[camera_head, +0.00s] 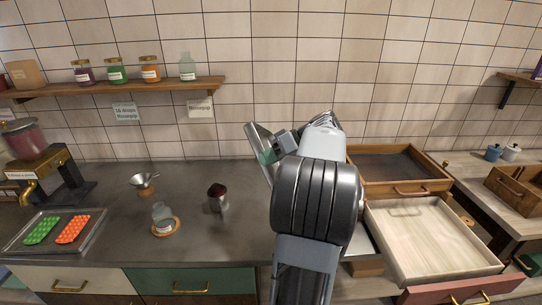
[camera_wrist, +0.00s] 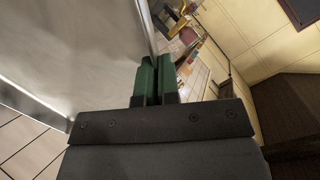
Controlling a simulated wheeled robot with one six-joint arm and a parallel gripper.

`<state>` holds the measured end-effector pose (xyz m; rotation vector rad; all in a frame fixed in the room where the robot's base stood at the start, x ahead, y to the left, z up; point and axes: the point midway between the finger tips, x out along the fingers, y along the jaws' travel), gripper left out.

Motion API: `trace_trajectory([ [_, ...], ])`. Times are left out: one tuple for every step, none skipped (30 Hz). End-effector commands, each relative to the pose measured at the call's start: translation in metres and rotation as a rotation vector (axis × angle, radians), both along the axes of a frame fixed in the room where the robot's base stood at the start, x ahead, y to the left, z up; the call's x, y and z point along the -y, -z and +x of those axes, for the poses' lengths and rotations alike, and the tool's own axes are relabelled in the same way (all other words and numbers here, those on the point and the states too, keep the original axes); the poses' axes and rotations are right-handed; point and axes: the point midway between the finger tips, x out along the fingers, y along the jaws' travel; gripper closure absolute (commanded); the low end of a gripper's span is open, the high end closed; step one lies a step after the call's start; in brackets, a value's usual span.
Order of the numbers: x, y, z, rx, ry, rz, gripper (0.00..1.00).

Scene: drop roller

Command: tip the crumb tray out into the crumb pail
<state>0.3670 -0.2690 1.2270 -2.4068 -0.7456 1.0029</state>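The crumb tray, a thin grey metal tray (camera_head: 258,143), is held up off the counter and steeply tilted, left of my wrist in the head view. In the wrist view its broad grey face (camera_wrist: 70,50) fills the upper left. My gripper (camera_wrist: 157,78) has its green fingers close together on the tray's edge; in the head view the fingers (camera_head: 268,156) are partly hidden by the tray and wrist. I cannot make out a crumb pail; my arm hides the counter behind it.
A small metal cup with dark red contents (camera_head: 217,200), a glass jar (camera_head: 162,216), a funnel (camera_head: 144,182) and a tray with colored molds (camera_head: 88,224) stand left. Right are a wooden box (camera_head: 440,187) and an open, empty pale drawer (camera_head: 425,238). A shelf (camera_head: 120,88) hangs behind.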

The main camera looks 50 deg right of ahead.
Motion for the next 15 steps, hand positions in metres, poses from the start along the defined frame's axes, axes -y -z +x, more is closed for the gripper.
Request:
trace_trajectory([
  [-0.004, 0.006, 0.004, -0.018, -0.002, -0.020, 1.00],
  [-0.006, 0.009, 0.006, -0.031, -0.002, -0.032, 1.00],
  [-0.009, 0.012, 0.008, -0.046, -0.001, -0.049, 1.00],
  [-0.011, 0.015, 0.010, -0.057, -0.001, -0.062, 1.00],
  [-0.013, 0.018, 0.012, -0.068, -0.001, -0.075, 1.00],
  [-0.015, 0.021, 0.014, -0.086, -0.002, -0.090, 1.00],
  [-0.017, 0.024, 0.016, -0.098, -0.001, -0.102, 1.00],
  [-0.019, 0.026, 0.018, -0.109, -0.001, -0.114, 1.00],
  [-0.022, 0.029, 0.021, -0.124, -0.001, -0.132, 1.00],
  [-0.024, 0.032, 0.022, -0.135, -0.001, -0.145, 1.00],
  [-0.026, 0.034, 0.024, -0.147, -0.001, -0.158, 1.00],
  [-0.028, 0.038, 0.027, -0.164, -0.001, -0.173, 1.00],
  [-0.031, 0.040, 0.029, -0.176, -0.002, -0.184, 1.00],
  [-0.032, 0.043, 0.031, -0.188, -0.001, -0.197, 1.00],
  [-0.035, 0.047, 0.033, -0.203, -0.002, -0.213, 1.00],
])
